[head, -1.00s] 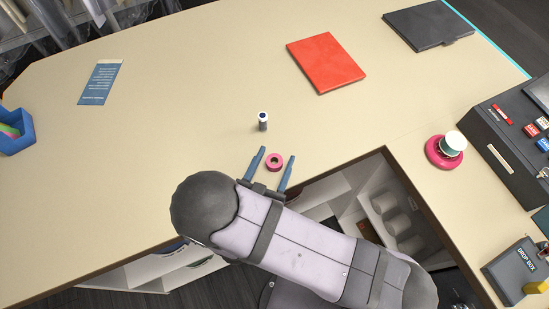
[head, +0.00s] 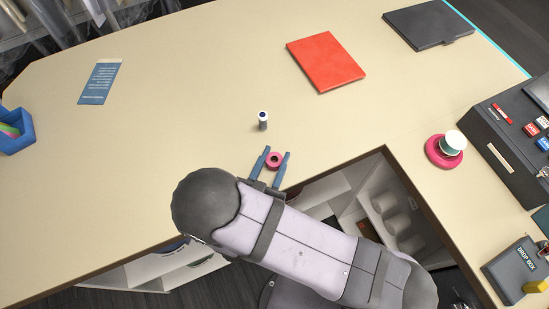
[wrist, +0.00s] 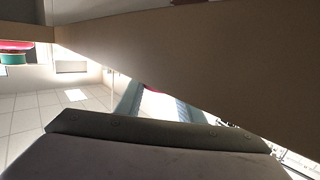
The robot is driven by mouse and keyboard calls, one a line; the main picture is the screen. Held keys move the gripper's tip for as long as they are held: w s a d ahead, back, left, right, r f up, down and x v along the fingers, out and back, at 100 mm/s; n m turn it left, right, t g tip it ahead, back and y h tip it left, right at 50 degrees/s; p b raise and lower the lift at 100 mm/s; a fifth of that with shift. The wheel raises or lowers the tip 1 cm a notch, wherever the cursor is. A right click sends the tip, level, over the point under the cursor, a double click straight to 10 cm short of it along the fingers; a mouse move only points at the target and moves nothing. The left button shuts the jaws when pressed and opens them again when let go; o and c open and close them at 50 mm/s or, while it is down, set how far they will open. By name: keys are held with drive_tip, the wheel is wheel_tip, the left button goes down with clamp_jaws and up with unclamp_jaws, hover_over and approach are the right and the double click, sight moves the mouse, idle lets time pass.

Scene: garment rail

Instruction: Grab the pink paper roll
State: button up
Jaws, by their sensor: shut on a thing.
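The pink paper roll (head: 274,160) is a small ring with a dark centre on the beige counter, near its inner front edge in the head view. My gripper (head: 273,161) is shut on it, with one blue finger against each side of the roll. In the wrist view a sliver of pink (wrist: 152,88) shows beside a finger; the rest of the roll is hidden there. I cannot tell whether the roll is touching the counter or raised.
A small white and dark cylinder (head: 263,121) stands just beyond the roll. A red folder (head: 326,62) lies farther back. A pink round base with a white-topped spool (head: 446,149) is to the right.

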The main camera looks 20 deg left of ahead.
sight(275, 159)
drive_tip(key=shift+r+b, duration=0.75)
drive_tip(key=shift+r, duration=4.05)
